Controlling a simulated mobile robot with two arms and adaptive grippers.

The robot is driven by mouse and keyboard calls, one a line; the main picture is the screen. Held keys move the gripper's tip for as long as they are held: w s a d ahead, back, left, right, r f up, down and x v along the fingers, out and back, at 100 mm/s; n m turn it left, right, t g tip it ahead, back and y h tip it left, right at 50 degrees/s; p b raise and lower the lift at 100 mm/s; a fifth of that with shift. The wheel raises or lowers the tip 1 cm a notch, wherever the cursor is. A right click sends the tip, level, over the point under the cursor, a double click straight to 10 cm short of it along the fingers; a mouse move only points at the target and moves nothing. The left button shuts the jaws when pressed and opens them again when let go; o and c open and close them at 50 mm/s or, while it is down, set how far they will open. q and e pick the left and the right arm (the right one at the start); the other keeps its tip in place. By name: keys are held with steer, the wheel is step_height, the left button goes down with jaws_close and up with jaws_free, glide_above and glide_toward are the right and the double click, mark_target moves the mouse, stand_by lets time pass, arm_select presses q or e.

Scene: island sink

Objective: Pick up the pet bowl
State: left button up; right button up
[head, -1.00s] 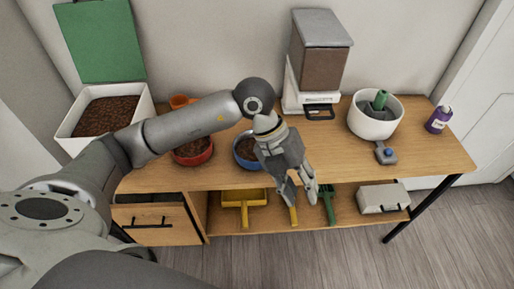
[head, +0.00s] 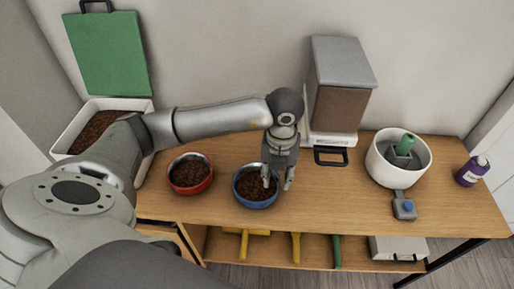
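Two bowls of brown kibble stand on the wooden table: a red bowl (head: 189,188) and a blue bowl (head: 257,203) to its right. My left gripper (head: 278,184) points down at the right side of the blue bowl. Its fingers are apart; one is over the kibble and the other is by the right rim. I cannot tell whether either finger touches the bowl. The gripper hides the bowl's back right rim. My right gripper is not in view.
A kibble dispenser (head: 336,88) stands behind the gripper. A white pot (head: 383,175) with a green object, a blue-grey item (head: 403,207) and a purple bottle (head: 472,171) are at the right. A white kibble bin (head: 140,104) with a green lid (head: 108,53) is at the left.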

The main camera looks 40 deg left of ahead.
mark_target(277, 189)
arm_select(q)
steer(key=shift+w+f, duration=0.1)
steer(key=shift+f, duration=0.3)
steer(key=f, duration=0.3)
steer(key=shift+w+f+p, duration=0.2)
steer(key=shift+f+p, duration=0.1)
steer(key=shift+p, duration=0.05)
steer(key=shift+f, duration=0.55)
steer(key=shift+c, duration=0.9)
steer(key=c, duration=0.5)
jaws_close()
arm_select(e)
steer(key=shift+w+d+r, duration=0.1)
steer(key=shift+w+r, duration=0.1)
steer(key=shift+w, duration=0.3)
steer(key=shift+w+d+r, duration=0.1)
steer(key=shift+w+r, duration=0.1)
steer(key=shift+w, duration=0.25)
